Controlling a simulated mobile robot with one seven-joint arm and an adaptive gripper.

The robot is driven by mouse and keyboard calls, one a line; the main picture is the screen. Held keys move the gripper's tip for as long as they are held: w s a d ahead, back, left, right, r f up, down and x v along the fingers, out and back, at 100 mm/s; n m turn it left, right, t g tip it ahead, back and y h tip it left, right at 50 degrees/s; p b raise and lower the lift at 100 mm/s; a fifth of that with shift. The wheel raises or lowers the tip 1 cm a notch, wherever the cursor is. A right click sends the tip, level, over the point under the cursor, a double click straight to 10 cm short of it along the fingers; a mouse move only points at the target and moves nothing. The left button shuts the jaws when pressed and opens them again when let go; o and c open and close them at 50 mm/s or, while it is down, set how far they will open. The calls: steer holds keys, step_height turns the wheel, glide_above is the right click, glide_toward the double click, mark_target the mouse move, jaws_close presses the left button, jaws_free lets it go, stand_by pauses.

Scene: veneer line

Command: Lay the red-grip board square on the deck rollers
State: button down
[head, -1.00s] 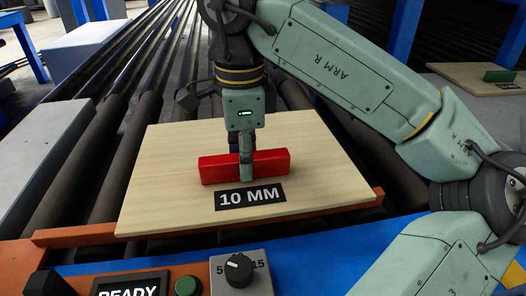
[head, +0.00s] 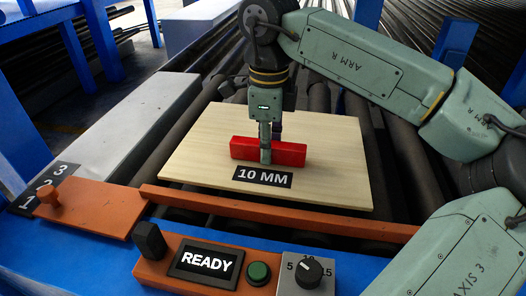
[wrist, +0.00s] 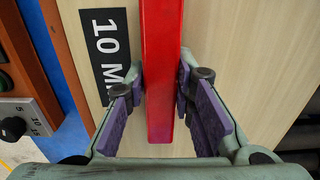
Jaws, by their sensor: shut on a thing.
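The pale wooden board (head: 330,180) with the black "10 MM" label carries a red grip (head: 290,153) standing up from its middle. My gripper (head: 265,157) is shut on the red grip from above, near its middle. In the wrist view the two purple-padded fingers stand on either side of the red grip (wrist: 162,70). The board lies flat over the dark deck rollers (head: 408,170), behind the orange front bar (head: 280,211). Its front edge runs nearly parallel to that bar. I cannot tell whether its underside touches the rollers.
A control panel with a "READY" screen (head: 205,262), green button (head: 259,272) and dial (head: 308,271) stands in front. A grey side ledge (head: 130,125) runs along the left. An orange plate (head: 92,208) with a knob sits by numbers 1 to 3.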

steer(key=shift+w+a, duration=0.3)
steer(key=shift+a, duration=0.1)
steer(key=shift+a+f+p, duration=0.1)
steer(key=shift+f+p, duration=0.5)
steer(key=shift+f, duration=1.2)
steer(key=c, duration=1.4)
jaws_free()
steer(key=shift+o, duration=0.2)
step_height(320, 180, up, 12)
steer(key=shift+b, duration=0.5)
